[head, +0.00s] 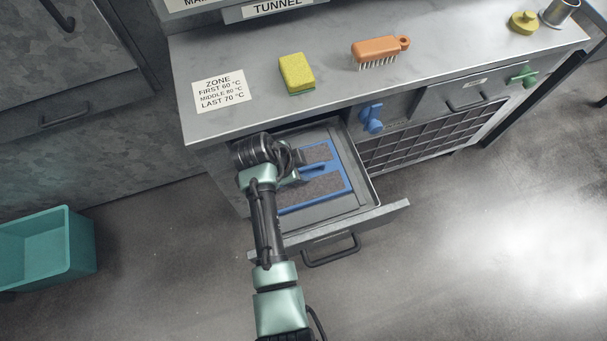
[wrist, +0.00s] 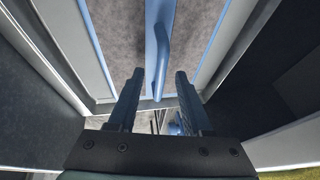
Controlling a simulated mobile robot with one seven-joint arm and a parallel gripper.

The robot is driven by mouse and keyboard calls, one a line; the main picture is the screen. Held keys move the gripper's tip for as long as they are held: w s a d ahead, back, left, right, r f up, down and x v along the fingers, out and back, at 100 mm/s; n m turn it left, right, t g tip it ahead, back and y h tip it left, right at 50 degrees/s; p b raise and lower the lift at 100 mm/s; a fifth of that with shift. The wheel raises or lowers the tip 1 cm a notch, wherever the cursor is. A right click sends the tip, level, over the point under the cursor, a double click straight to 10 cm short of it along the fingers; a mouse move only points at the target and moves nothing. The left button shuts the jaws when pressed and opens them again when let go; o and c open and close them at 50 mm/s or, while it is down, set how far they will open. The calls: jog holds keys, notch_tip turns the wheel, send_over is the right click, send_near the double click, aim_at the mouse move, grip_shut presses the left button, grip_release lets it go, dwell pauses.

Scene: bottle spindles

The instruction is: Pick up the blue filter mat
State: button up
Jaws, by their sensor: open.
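The blue filter mat (head: 325,188) has a blue frame with grey mesh panels and a raised blue handle. It lies in the open drawer (head: 372,190) below the counter, its left part hidden by my arm. In the wrist view the blue handle (wrist: 161,50) runs lengthwise, its near end between the two dark fingers. My gripper (wrist: 160,75) is open, with a gap on both sides of the handle. In the head view my gripper (head: 291,177) is over the mat's left part, mostly hidden by the wrist. I cannot tell how deep the fingers reach.
On the counter (head: 330,95) are a yellow-green sponge (head: 297,72), an orange brush (head: 380,50) and a yellow knob-like part (head: 523,22). A blue valve handle (head: 371,118) juts out right of the drawer. A teal bin (head: 45,245) stands on the floor at left. Drawer walls surround the mat closely.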

grip_shut()
dwell(1.4)
